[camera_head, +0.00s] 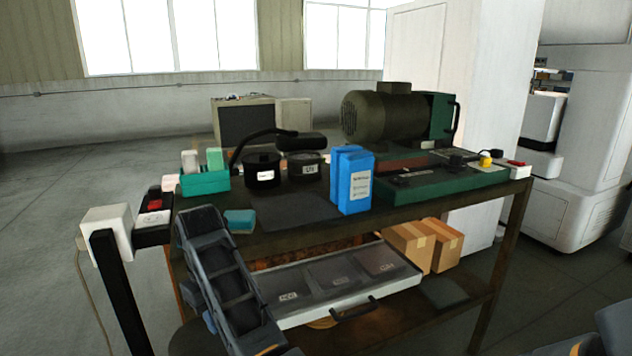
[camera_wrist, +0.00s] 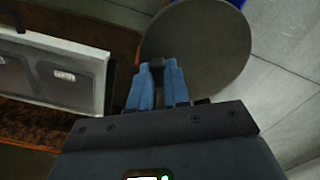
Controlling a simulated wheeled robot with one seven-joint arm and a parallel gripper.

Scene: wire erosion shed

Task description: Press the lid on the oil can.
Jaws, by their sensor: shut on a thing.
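My gripper (camera_wrist: 158,85) shows in the wrist view with its blue fingers closed on a small dark thing (camera_wrist: 157,63) at the tips. It may be the lid, but its shape is mostly hidden. The gripper is in front of the bench, beside the pulled-out drawer; I cannot make it out in the head view. No oil can is clearly marked. A dark round can with a white label (camera_head: 262,173) and a dark round container with a tag (camera_head: 306,168) stand on the bench top. I cannot tell whether either is the oil can.
The open drawer (camera_head: 388,284) juts from the bench (camera_head: 450,206); it also shows in the wrist view (camera_wrist: 50,40). A grey round disc (camera_wrist: 195,45), perhaps a stool top, lies beyond my fingers. Blue boxes (camera_head: 352,182), a teal bin (camera_head: 205,184) and a motor (camera_head: 385,117) crowd the bench.

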